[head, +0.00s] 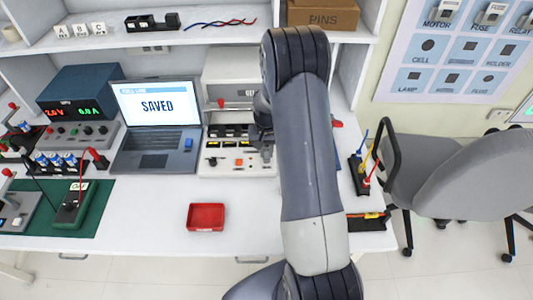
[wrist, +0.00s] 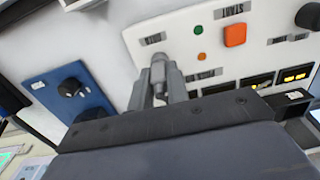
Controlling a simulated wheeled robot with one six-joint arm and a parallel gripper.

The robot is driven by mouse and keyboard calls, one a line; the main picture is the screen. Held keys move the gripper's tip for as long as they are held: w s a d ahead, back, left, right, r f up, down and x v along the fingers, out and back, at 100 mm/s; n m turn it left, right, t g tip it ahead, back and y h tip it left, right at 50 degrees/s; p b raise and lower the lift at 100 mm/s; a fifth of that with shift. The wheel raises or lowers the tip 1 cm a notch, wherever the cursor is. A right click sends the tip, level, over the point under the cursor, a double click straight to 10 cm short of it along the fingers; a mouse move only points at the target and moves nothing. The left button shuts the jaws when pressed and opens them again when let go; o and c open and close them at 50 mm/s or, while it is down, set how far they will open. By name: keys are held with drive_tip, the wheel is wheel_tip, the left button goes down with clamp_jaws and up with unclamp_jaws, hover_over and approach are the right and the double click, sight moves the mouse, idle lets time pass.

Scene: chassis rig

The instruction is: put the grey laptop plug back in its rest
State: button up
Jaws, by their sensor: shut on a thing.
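My gripper (wrist: 162,74) shows in the wrist view, its grey fingertips close together against the lower left part of a white panel with an orange button. In the head view my gripper (head: 265,143) is partly hidden by my arm, at the right side of the white panel unit (head: 215,166). The open laptop (head: 158,112) reads SAVED and stands left of that unit. I cannot make out the plug's rest.
A blue box with black knobs (wrist: 72,90) stands left of my gripper in the wrist view. A red tray (head: 206,217) lies at the bench front, with clear white bench around it. A grey chair (head: 450,175) stands at the right.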

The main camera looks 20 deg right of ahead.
clamp_jaws()
drive_tip(key=shift+r, duration=0.15)
